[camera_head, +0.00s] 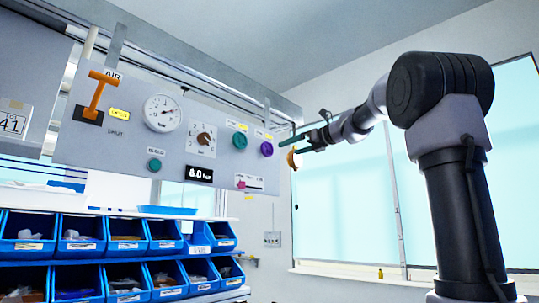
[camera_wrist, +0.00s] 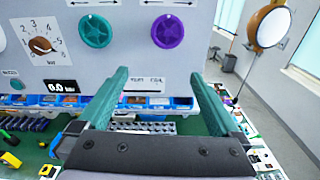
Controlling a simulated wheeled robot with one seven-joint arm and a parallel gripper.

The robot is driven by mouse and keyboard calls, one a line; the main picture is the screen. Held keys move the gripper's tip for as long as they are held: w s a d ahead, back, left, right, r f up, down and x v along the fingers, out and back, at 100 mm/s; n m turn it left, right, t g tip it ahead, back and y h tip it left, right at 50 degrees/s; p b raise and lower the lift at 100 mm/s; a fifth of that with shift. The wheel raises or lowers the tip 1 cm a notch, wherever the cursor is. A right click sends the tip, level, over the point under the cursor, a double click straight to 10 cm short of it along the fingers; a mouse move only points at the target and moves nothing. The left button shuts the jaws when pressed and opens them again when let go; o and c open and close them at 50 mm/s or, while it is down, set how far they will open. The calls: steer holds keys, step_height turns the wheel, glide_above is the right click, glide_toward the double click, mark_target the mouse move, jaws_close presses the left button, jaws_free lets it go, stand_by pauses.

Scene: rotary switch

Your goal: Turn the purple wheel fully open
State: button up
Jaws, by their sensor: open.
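The purple wheel (camera_head: 266,149) is mounted on the right part of the grey panel (camera_head: 110,155), just right of a teal wheel (camera_head: 240,141). In the wrist view the purple wheel (camera_wrist: 168,31) faces me at the top, beyond and above my fingertips, next to the teal wheel (camera_wrist: 95,31). An arrow label sits above each wheel. My gripper (camera_head: 298,144) is to the right of the panel in the head view. In the wrist view my gripper (camera_wrist: 158,75) has its two green fingers spread wide with nothing between them. It is apart from the purple wheel.
The panel also carries an orange lever (camera_head: 97,95), a gauge (camera_head: 162,113), a brown dial (camera_head: 202,140) and a pressure display (camera_head: 199,174). Blue bins (camera_head: 75,240) stand below. A round orange-rimmed object (camera_wrist: 269,25) is at the wrist view's upper right.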

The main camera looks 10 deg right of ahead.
mark_target(269, 150)
steer(key=shift+m+t, duration=0.3)
steer(key=shift+m, duration=0.4)
steer(key=x, duration=0.4)
steer(key=r+x, duration=0.1)
steer(key=x, duration=0.3)
steer(key=d+r+x, duration=0.1)
steer(key=x, duration=0.3)
steer(key=shift+w+a+r, duration=0.1)
steer(key=shift+w+r, duration=0.1)
steer(key=shift+w, duration=0.25)
steer(key=c, duration=1.2)
